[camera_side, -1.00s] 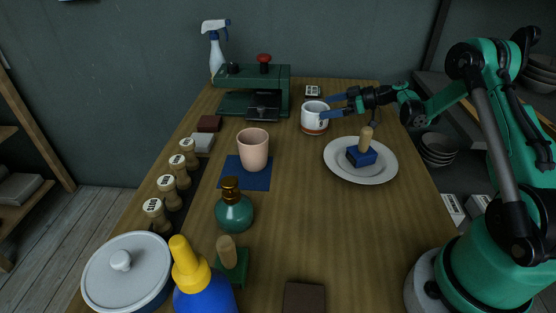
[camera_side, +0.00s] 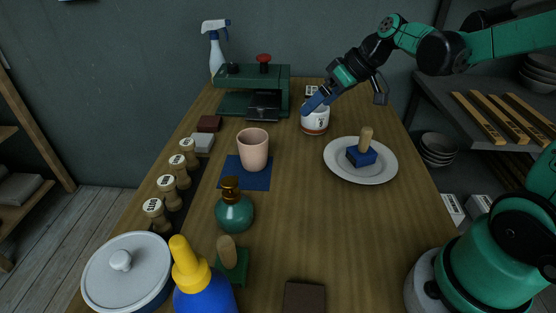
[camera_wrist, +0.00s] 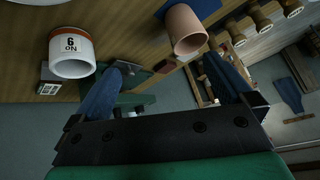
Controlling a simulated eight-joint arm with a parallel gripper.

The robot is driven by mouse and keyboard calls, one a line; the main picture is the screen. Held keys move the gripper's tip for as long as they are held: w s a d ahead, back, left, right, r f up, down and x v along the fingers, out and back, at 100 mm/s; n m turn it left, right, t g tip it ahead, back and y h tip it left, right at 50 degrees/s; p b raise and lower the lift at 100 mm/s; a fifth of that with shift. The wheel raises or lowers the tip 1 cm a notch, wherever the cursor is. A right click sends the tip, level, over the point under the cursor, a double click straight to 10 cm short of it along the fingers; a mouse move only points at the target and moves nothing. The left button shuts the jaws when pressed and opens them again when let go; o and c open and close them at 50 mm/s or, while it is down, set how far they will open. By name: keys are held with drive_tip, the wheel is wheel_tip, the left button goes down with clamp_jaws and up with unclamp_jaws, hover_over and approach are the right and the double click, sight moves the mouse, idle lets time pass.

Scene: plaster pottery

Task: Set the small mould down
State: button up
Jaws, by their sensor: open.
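The small mould, which I take to be the white cup-like piece with an orange-brown band (camera_side: 315,122), stands upright on the wooden table right of the green press. In the wrist view the white piece (camera_wrist: 72,52) bears a dark "NO 6" mark and lies left of my fingers, not between them. My gripper (camera_side: 312,104) slants down from the upper right, its blue fingertips overlapping the piece's rim in the side view; I cannot tell whether they touch. In the wrist view my gripper (camera_wrist: 165,82) has its two fingers wide apart with nothing held.
A pink cup (camera_side: 253,152) stands on a blue mat (camera_side: 231,178). A grey plate (camera_side: 345,172) holds a blue block with a wooden handle (camera_side: 362,155). The green press (camera_side: 275,78) stands at the back. Several stamps and bottles line the left.

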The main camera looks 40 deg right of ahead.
drive_tip(key=s+a+m+h, duration=0.2)
drive_tip(key=s+a+h, duration=0.1)
drive_tip(key=s+a, duration=0.3)
drive_tip(key=s, duration=0.2)
drive_tip(key=shift+s+a+f+t, duration=0.3)
drive_tip(key=shift+a+t, duration=0.1)
idle(0.6)
